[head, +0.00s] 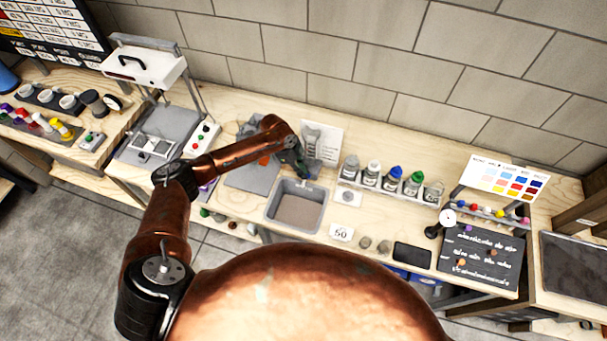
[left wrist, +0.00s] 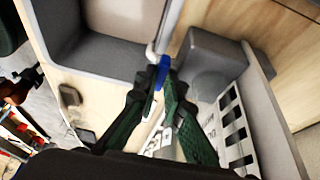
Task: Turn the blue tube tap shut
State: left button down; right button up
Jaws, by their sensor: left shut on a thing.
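The blue tube tap (left wrist: 161,76) shows in the left wrist view at the lower end of a thin grey tube (left wrist: 166,32). My left gripper (left wrist: 160,82) is shut on it, with its dark green fingers on either side of the blue part. The fingers hide much of the tap, so its turned position cannot be read. In the head view my left gripper (head: 302,168) is at the back edge of the grey sink (head: 270,210), and the tap itself cannot be made out. My right gripper is in neither view.
A grey block (left wrist: 213,57) and a white slotted rack (left wrist: 233,125) stand close to the fingers in the wrist view. In the head view, several capped bottles (head: 371,176) stand to the right of the sink, with a tiled wall behind.

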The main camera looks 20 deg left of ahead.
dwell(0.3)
pick_arm(q)
jog(key=c, duration=2)
grip_release()
jog(key=shift+c, duration=0.2)
